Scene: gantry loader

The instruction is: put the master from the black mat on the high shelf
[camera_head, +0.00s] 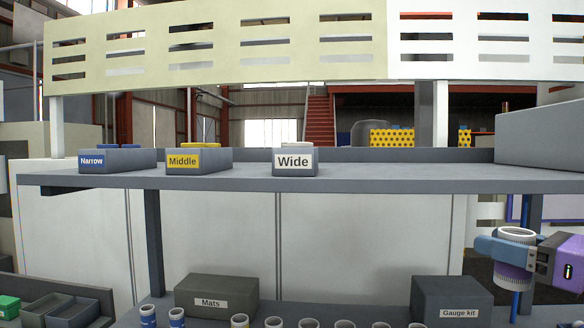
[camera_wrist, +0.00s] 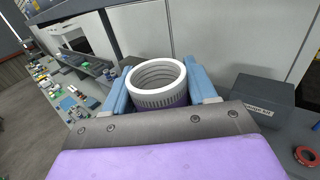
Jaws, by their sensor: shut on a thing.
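My gripper (camera_head: 512,250) is at the right of the head view, its blue fingers shut on the master (camera_head: 514,274), a hollow white cylinder with a purple band. In the wrist view the master (camera_wrist: 158,97) sits upright between the two fingers, its open top facing up. It is held clear of any surface, lower than the high shelf (camera_head: 380,180) and right of its middle. The grey high shelf carries open boxes labelled Narrow (camera_head: 118,160), Middle (camera_head: 200,160) and Wide (camera_head: 296,162). I cannot make out the black mat.
The shelf top is free right of the Wide box, up to a large grey block (camera_head: 540,135). Below stand a Mats box (camera_head: 217,296), a Gauge kit box (camera_head: 452,300) and several white cylinders. A slotted panel (camera_head: 215,40) hangs above. A red ring (camera_wrist: 306,156) lies right in the wrist view.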

